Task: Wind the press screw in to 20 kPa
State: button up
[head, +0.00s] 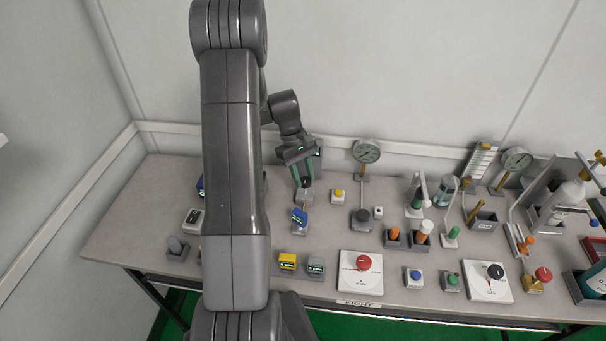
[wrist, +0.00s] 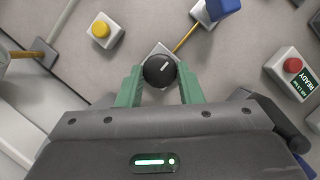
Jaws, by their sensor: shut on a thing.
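A round black knob with a white pointer line (wrist: 160,70) sits on a small pale block, and I take it to be the press screw. The green fingers of my gripper (wrist: 160,80) are closed on it from both sides. The pointer line slants up to the right. In the head view my gripper (head: 303,183) points down at the back of the bench, mostly covering the knob. A yellow rod or tube runs from the knob's block toward a blue handheld tester (head: 300,217), partly seen in the wrist view (wrist: 222,7). I cannot read a pressure value.
A yellow-button box (head: 338,195) stands right of my gripper, with a dial gauge on a stand (head: 366,151) beyond. A red-button box with a READY screen (wrist: 293,75) is close by in the wrist view. Yellow and grey testers (head: 287,261) lie at the front. My arm hides bench to the left.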

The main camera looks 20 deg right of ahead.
dwell(0.3)
jog(key=o, duration=1)
jog(key=b+v, duration=0.1)
jog(key=v, duration=1.3)
jog(key=shift+d, duration=0.1)
jog(key=p+x, duration=0.1)
jog(key=x, duration=1.3)
